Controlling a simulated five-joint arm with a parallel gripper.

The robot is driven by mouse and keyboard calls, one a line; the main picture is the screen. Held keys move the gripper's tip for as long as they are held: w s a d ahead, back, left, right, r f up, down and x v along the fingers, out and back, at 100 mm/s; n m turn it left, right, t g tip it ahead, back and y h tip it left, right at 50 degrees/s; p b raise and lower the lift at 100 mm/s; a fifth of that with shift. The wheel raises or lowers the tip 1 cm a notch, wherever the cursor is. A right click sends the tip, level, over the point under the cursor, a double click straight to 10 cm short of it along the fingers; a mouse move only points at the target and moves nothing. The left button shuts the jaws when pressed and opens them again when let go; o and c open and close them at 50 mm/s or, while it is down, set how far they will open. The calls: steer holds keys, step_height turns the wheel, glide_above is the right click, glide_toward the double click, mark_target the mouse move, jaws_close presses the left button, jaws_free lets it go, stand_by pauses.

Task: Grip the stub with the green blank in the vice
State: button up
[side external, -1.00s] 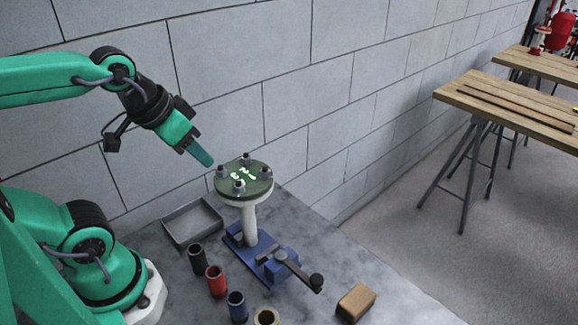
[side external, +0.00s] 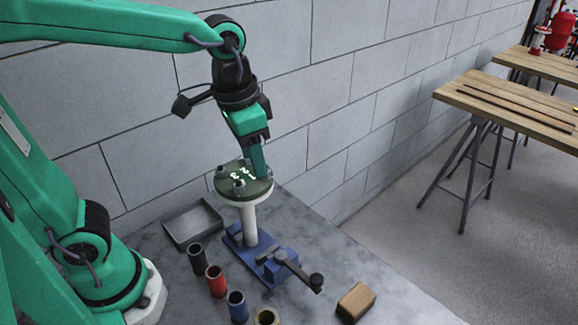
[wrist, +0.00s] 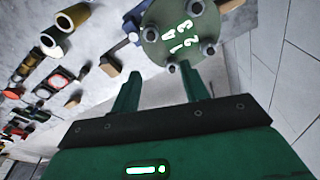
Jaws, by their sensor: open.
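The stub (side external: 249,224) is a white upright pipe held in the blue vice (side external: 252,250). The round green blank (side external: 232,188) on its top carries several grey bolts and white painted numbers. In the wrist view the blank (wrist: 168,40) is at top centre, and the pipe is hidden beneath it. My gripper (side external: 258,172) points down at the blank's far right edge in the side view. It is open and empty; in the wrist view its fingers (wrist: 160,72) are apart, the right one close to a bolt. I cannot tell whether it touches.
A grey tray (side external: 193,223) lies left of the vice. A black cup (side external: 197,258), a red cup (side external: 216,281) and a blue cup (side external: 237,306) stand in front. The vice handle (side external: 300,271) reaches right towards a wooden block (side external: 356,302). A block wall is behind.

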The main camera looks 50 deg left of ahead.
steer(key=w+d+f+m+g+y, duration=0.1)
steer(key=w+d+f+m+g, duration=0.25)
steer(key=d, duration=0.65)
steer(key=m+g+y, duration=0.2)
glide_toward(318, 278)
steer(key=shift+s+d+f+t, duration=0.15)
steer(key=shift+s+d+t, duration=0.1)
steer(key=shift+s, duration=0.1)
steer(key=shift+f, duration=0.1)
steer(key=shift+a+x, duration=0.15)
steer(key=shift+x, duration=1.75)
steer(key=shift+a+x, duration=0.1)
steer(key=shift+x, duration=1.8)
steer(key=shift+c, duration=0.3)
steer(key=shift+w, duration=0.1)
jaws_close()
